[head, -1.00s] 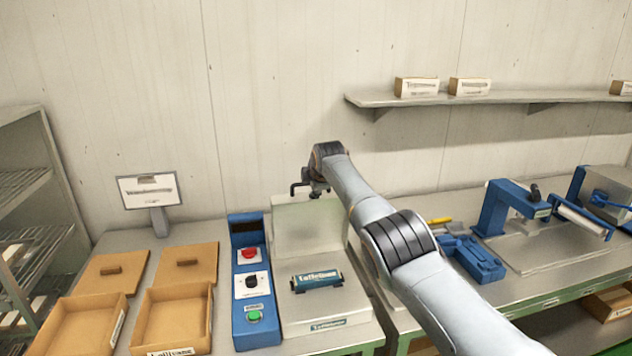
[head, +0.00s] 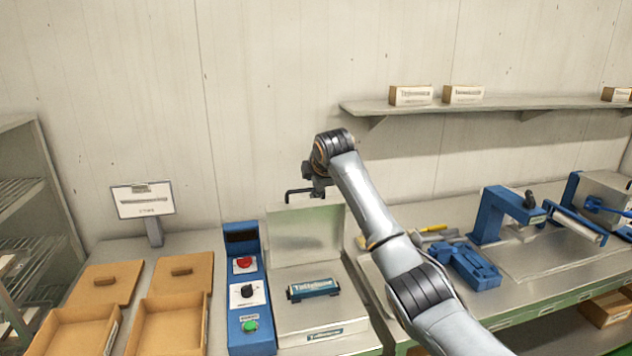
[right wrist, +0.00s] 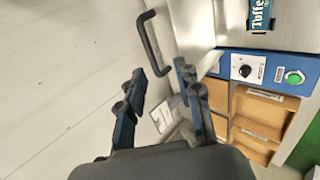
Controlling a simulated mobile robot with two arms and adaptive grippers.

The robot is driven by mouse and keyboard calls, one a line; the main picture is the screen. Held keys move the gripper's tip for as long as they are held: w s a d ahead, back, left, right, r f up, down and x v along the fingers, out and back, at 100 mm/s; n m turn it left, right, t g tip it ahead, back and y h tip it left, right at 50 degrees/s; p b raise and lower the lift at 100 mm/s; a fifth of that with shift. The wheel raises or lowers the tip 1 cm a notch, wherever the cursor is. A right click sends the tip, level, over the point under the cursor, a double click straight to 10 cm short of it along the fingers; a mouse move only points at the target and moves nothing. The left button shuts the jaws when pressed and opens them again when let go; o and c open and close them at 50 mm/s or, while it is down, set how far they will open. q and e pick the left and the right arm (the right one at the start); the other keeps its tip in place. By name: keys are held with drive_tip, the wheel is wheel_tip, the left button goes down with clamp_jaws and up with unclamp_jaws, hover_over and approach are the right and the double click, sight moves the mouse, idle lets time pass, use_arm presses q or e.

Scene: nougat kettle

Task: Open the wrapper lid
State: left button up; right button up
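The wrapper's lid (head: 306,232) stands raised, close to upright, at the back of the silvery wrapper base (head: 352,322). A dark bar handle (head: 291,192) is at the lid's top edge; the handle (right wrist: 150,42) also shows in the right wrist view. A labelled teal bar (head: 313,289) lies on the base. My right gripper (head: 318,186) is just above the lid's top edge, beside the handle. In the right wrist view the gripper (right wrist: 161,70) has its fingers spread, with the handle just beyond the tips and nothing clearly held. My left gripper is out of view.
A blue control panel (head: 243,330) with red and green buttons stands left of the wrapper. Open wooden boxes (head: 170,330) and a sign (head: 143,200) are further left. Blue tools (head: 468,265) lie to the right, under a wall shelf (head: 500,104).

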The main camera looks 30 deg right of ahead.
drive_tip(key=shift+v, duration=1.25)
